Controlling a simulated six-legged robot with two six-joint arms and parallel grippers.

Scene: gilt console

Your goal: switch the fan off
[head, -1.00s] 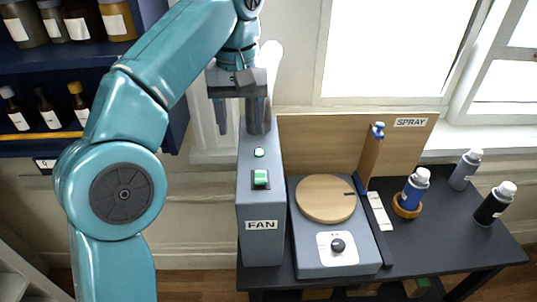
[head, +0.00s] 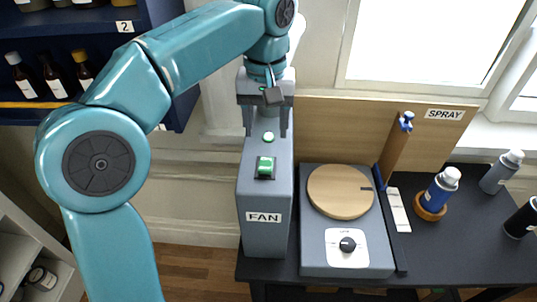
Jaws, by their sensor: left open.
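The fan unit is a tall grey box (head: 264,235) with a FAN label on its front. A green rocker switch (head: 265,167) in a dark frame is on its sloped top face. My left gripper (head: 266,130) points down over the back of the box, beyond the switch in the picture. Its two fingers are apart with nothing held between them. I cannot tell its exact height above the box. It hides part of the box's rear. My right gripper is not in view.
Right of the box is a grey unit with a round wooden plate (head: 340,191) and black knob (head: 347,244). Further right are a blue bottle (head: 439,189) in a wooden ring and other bottles. A SPRAY board (head: 450,135) stands behind. Shelves with bottles are at left.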

